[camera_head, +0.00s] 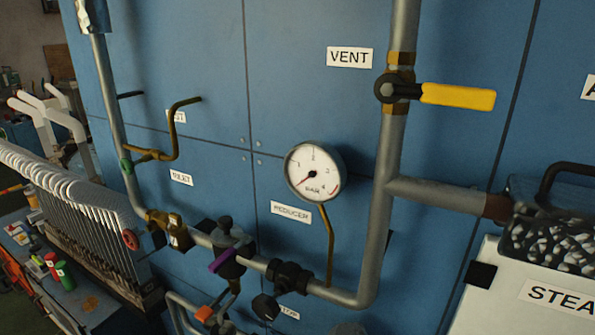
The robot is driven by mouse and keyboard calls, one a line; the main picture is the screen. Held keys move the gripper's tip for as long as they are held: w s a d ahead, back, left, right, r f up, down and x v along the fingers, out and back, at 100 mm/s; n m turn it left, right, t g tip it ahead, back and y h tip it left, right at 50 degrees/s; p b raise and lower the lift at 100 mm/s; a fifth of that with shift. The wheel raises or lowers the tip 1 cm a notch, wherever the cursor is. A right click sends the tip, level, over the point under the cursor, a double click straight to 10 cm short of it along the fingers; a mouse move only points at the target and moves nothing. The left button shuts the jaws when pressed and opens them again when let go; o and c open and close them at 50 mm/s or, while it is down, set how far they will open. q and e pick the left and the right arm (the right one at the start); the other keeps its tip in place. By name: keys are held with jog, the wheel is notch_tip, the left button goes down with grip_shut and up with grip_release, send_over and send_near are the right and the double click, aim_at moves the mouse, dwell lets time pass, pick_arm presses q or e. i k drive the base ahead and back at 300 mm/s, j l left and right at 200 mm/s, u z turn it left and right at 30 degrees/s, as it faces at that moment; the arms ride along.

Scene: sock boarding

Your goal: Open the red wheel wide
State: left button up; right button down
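A small red wheel (131,239) shows left of the middle, facing left. It sits at the left end of a brass valve body (175,230) on the grey pipe run along the blue wall panel. The wheel is seen at a slant, so how far it is turned cannot be told. A pressure gauge (313,171) marked BAR hangs right of the middle, with its needle pointing to the lower left. Neither of my grippers is in view, and nothing is seen touching the wheel.
A yellow lever (457,96) sits on the vertical vent pipe. A purple-handled reducer (228,253) and black fittings (290,277) follow along the lower pipe. A rack of pale curved forms (75,190) stands close left of the wheel. A white steam box (520,300) stands at right.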

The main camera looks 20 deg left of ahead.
aim_at(131, 239)
jog(key=u, duration=1.65)
